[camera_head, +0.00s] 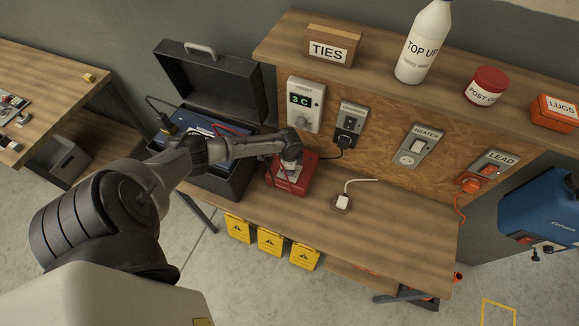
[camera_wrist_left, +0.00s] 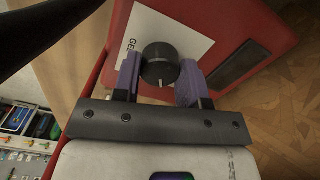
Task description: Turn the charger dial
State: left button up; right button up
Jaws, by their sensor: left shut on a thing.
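The charger (camera_head: 301,177) is a red box on the workbench, beside the open black case. In the left wrist view the red charger (camera_wrist_left: 222,24) shows a white label, partly covered, and a round black dial (camera_wrist_left: 160,65). My left gripper (camera_wrist_left: 160,80) has its two purple fingers on either side of the dial and is shut on it. In the head view my left gripper (camera_head: 290,165) is over the charger's top, and the dial is hidden beneath it. My right gripper is in neither view.
The open black case (camera_head: 213,80) holds a battery to the left. A white plug (camera_head: 342,202) lies on the bench (camera_head: 400,225) to the right. Wall sockets and a frost display (camera_head: 305,104) are behind. A shelf above holds a bottle (camera_head: 424,45) and boxes.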

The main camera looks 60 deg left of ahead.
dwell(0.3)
pick_arm(q)
jog(key=o, duration=0.9)
jog(key=shift+o, duration=0.2)
notch_tip(320, 180, up, 14)
jog(key=shift+f, duration=0.1)
dwell(0.4)
